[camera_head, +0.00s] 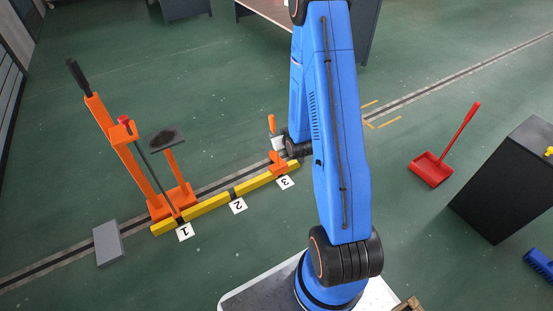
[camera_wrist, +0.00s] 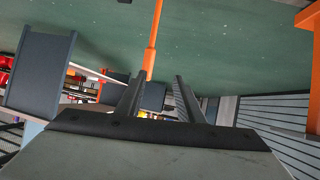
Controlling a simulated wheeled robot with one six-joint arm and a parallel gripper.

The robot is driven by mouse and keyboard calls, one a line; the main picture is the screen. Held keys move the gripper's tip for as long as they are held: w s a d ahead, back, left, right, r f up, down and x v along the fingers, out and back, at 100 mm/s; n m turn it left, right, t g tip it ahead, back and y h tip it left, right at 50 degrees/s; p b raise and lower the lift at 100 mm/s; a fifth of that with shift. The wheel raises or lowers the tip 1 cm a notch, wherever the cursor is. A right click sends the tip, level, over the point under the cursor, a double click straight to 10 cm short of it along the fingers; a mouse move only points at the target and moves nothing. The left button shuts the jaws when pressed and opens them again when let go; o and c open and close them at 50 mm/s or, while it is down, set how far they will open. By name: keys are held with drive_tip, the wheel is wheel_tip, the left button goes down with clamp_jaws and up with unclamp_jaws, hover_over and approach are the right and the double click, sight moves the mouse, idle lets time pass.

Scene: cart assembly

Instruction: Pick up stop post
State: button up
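The stop post, a thin orange post, shows its orange top (camera_head: 271,124) above my gripper (camera_head: 277,143) in the head view. An orange foot (camera_head: 278,163) shows just below, by the yellow rail near label 3. My wrist and gripper hide the part between. In the wrist view the orange post (camera_wrist: 153,40) runs down from the top edge to the gap between the fingers of my gripper (camera_wrist: 160,76), nearer the left finger. The fingers stand apart, with a clear gap at the right finger. I cannot tell whether the left finger touches the post.
The yellow rail (camera_head: 206,205) runs along the floor past labels 1, 2 and 3. An orange stand with a black-handled lever (camera_head: 130,150) and a dark pad (camera_head: 167,140) is at left. A grey block (camera_head: 108,243) lies beside it. A red dustpan (camera_head: 430,170) and black cabinet (camera_head: 510,185) are at right.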

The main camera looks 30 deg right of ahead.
wheel_tip(320, 180, down, 9)
drive_tip(key=s+d+t, duration=0.2)
drive_tip(key=s, duration=0.1)
drive_tip(key=shift+m+h, duration=0.3)
drive_tip(key=x, duration=1.7)
drive_tip(key=shift+w+d+f, duration=0.2)
drive_tip(key=shift+w, duration=0.05)
clamp_jaws()
idle(0.6)
